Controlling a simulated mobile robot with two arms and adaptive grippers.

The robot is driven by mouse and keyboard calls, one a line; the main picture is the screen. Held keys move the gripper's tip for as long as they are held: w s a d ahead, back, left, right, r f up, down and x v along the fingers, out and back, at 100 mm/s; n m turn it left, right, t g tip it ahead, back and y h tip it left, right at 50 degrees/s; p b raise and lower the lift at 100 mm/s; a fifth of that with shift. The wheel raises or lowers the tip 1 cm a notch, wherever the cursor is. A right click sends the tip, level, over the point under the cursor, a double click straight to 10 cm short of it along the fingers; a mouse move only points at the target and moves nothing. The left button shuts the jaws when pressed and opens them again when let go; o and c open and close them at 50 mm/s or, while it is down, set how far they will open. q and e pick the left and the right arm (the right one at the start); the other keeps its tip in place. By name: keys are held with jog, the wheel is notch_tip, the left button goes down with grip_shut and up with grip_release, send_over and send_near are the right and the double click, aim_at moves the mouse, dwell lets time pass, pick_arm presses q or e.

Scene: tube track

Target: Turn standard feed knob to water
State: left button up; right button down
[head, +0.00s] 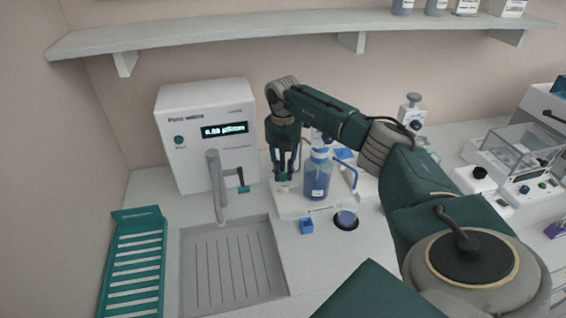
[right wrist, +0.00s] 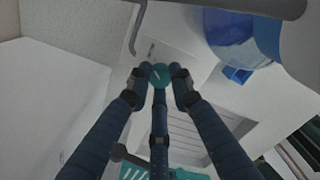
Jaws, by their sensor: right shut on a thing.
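The feed knob (right wrist: 158,74) is a small round teal knob with a pale pointer line, seen from above in the right wrist view. The fingers of my right gripper (right wrist: 159,82) are closed around it from several sides. In the head view my right gripper (head: 284,174) points straight down, its fingertips low at the left end of a white base (head: 295,207), right of the white water unit (head: 206,140). Its fingers mostly hide the knob there. I cannot read any label near the knob or tell which one its pointer faces. My left gripper is not in view.
A blue-liquid bottle (head: 318,178) stands close right of my right gripper. A grey spout (head: 215,185) with a teal lever stands to its left, above a ribbed sink (head: 232,264). A small blue block (head: 306,226) and a dark-rimmed round cup (head: 346,219) are in front.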

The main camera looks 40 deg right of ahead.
aim_at(283, 174)
jog(key=shift+r+m, duration=0.1)
jog(key=shift+m, duration=0.5)
jog(key=shift+w, duration=0.1)
jog(key=c, duration=1.5)
grip_release()
jog(key=shift+c, duration=0.2)
notch_tip(283, 174, up, 12)
